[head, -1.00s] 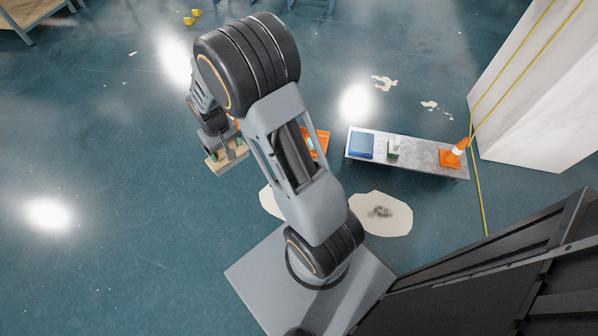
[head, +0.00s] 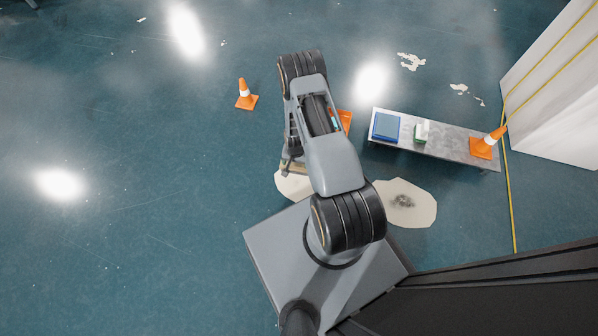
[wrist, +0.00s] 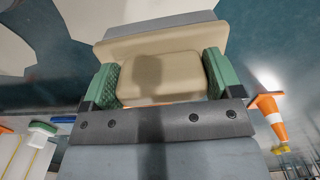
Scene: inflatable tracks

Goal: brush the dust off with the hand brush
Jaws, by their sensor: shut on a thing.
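My gripper (wrist: 162,80) is shut on the tan hand brush (wrist: 158,62), its green pads pressing both ends of the brush's block. In the head view my gripper (head: 293,168) is low, in front of my base and mostly hidden by my arm, above or close to a cream patch (head: 290,188). A second cream patch (head: 425,195) lies right of my arm, with dark grey dust (head: 402,201) at its middle. The gripper is to the left of this dust and apart from it. The bristles cannot be seen.
A low grey bench (head: 452,145) at the right bears a blue box (head: 386,127), a small green-and-white thing (head: 421,132) and an orange cone (head: 487,143). Another cone (head: 244,96) stands at the left. An orange thing (head: 345,119) is partly behind my arm. The left floor is open.

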